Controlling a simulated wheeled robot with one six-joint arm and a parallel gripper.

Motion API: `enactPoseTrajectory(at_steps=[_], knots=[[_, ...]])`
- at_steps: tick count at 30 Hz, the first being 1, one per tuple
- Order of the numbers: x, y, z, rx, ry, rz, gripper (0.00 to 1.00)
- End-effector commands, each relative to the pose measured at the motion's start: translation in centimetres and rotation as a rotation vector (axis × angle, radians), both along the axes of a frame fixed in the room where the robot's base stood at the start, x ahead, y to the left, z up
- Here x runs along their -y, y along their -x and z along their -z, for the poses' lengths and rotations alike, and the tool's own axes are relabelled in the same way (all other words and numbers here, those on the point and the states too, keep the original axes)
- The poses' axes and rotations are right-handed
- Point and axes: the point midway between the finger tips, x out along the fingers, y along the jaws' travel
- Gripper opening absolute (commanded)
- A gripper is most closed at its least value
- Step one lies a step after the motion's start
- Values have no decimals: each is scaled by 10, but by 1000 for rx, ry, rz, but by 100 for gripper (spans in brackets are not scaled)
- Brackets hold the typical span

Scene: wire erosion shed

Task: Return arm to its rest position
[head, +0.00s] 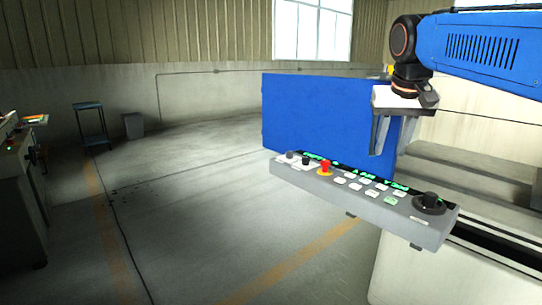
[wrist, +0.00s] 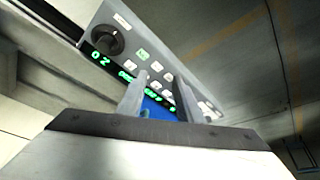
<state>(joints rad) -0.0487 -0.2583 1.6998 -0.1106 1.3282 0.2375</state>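My gripper (head: 390,152) hangs from the blue arm at the right of the head view, fingers pointing down. It is above and behind the grey control panel (head: 350,203), in front of the blue sheet. In the wrist view my two fingers (wrist: 160,85) stand apart with nothing held between them. The control panel (wrist: 128,22) lies beyond them, with its black dial (wrist: 107,40), pale buttons and green lit digits. I cannot tell whether the fingers touch anything.
The panel carries a red stop button (head: 325,167) and a dark dial (head: 429,203). A blue upright sheet (head: 320,115) stands behind it. A pale machine body (head: 410,275) is at the lower right. A blue stand (head: 91,122) and grey box (head: 133,125) stand far left. The floor between is clear.

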Motion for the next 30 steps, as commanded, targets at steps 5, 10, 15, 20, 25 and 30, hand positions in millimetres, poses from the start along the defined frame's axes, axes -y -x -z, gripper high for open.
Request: enactPoseTrajectory(at_steps=[5, 10, 15, 20, 25, 30], knots=[[1, 59, 50, 5, -4, -46, 32], [1, 111, 104, 9, -8, -89, 32], [-1, 164, 164, 15, -13, -129, 32], [-2, 208, 221, 22, -15, -161, 32], [-4, 237, 263, 27, -16, -182, 32], [-4, 247, 278, 29, -17, -190, 32]])
